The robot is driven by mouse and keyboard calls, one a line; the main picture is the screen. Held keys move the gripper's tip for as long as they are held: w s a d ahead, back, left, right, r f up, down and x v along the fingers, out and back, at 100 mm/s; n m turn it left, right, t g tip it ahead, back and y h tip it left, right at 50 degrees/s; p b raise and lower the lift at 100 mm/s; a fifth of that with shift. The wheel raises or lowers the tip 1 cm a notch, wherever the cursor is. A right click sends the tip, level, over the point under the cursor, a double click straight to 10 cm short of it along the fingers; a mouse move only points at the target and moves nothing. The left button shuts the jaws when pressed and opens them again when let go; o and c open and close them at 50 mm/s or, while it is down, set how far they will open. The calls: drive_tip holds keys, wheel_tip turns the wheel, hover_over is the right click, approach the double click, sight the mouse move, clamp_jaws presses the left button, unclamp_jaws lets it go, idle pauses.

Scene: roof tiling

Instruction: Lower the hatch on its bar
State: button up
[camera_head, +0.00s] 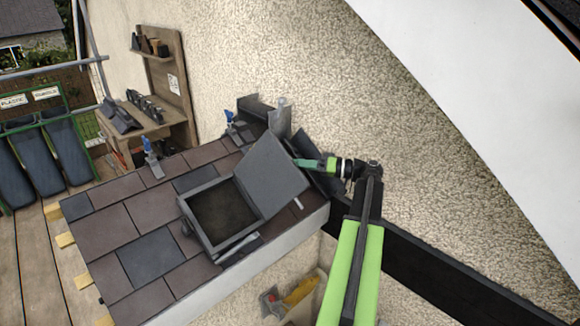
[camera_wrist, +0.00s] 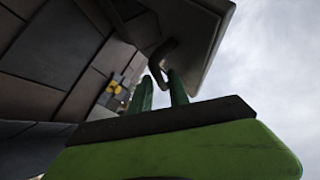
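The hatch's dark grey lid (camera_head: 270,178) stands raised and tilted over its square frame (camera_head: 192,222) on the tiled roof. The opening in the frame is dark. My gripper (camera_head: 304,162) is at the right side of the lid, close to its upper edge. In the wrist view the lid's underside (camera_wrist: 205,35) rises above my gripper (camera_wrist: 160,88). A dark curved bar (camera_wrist: 158,62) on the lid reaches down near the gap between the two green fingers. The fingers are apart; I see no clear grip on the bar.
Brown and slate tiles (camera_head: 110,232) cover the roof around the hatch. A grey pipe (camera_head: 281,118) stands behind the lid, and blue-topped clamps (camera_head: 150,155) stand along the far edge. A rough wall (camera_head: 440,190) is to the right. A wooden bench (camera_head: 150,120) is farther back.

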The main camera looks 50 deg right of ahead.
drive_tip(key=shift+w+a, duration=0.25)
drive_tip(key=shift+w, duration=0.35)
drive_tip(key=shift+c, duration=0.3)
clamp_jaws()
idle(0.6)
